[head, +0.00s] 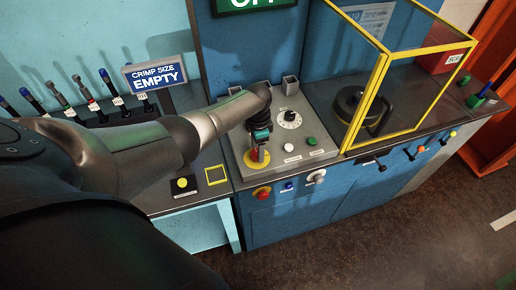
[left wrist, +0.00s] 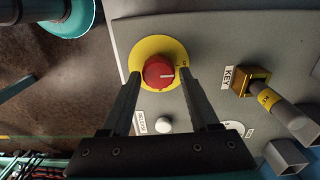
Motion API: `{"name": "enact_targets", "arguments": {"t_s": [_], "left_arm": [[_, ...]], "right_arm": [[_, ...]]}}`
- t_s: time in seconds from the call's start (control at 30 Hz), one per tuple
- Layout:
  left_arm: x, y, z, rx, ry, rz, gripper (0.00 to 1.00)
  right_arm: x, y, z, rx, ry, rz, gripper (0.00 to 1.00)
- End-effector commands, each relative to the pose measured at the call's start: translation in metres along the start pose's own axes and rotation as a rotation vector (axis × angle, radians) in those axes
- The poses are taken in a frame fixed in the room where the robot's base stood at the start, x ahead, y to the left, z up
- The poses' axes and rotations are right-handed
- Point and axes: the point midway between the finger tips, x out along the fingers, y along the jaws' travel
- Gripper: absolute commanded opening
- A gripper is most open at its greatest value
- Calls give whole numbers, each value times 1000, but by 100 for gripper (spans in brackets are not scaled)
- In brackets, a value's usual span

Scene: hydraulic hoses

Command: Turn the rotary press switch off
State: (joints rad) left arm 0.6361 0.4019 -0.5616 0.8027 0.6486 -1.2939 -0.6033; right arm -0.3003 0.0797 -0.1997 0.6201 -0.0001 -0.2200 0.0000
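The rotary switch is a red round knob (left wrist: 158,71) on a yellow disc (left wrist: 145,48) in the left wrist view. A white mark on the knob points right. In the head view the yellow disc (head: 262,160) shows on the grey sloped panel, and my gripper mostly hides the knob. My left gripper (head: 258,150) points down over the disc. In the left wrist view its two fingers (left wrist: 160,78) are spread, one to each side of the knob, with visible gaps; I cannot tell the height left. My right gripper is not in view.
The grey panel (head: 237,133) also carries a white dial (head: 289,119) and a green button (head: 311,141). A key with a yellow tag (left wrist: 268,98) sticks out beside the switch. A yellow-framed clear guard (head: 370,95) stands to the right. Another red knob (head: 262,193) sits on the blue front.

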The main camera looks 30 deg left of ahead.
Motion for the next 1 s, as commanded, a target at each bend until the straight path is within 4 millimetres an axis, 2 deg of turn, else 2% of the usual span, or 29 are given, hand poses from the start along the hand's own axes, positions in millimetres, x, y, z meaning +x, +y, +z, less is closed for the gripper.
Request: {"name": "enact_targets", "arguments": {"t_s": [0.03, 0.17, 0.4, 0.53, 0.67, 1.0], "left_arm": [[0, 0, 0, 1, 0, 0, 68], [0, 1, 0, 2, 1, 1, 81], [0, 1, -1, 3, 1, 2, 81], [-6, 1, -1, 4, 2, 1, 81], [-22, 1, -1, 4, 3, 0, 81], [-81, 0, 0, 5, 3, -2, 81]], "right_arm": [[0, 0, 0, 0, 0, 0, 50], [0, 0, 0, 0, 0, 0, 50], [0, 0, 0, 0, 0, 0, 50], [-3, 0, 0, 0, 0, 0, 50], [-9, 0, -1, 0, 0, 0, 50], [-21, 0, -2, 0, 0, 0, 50]]}}
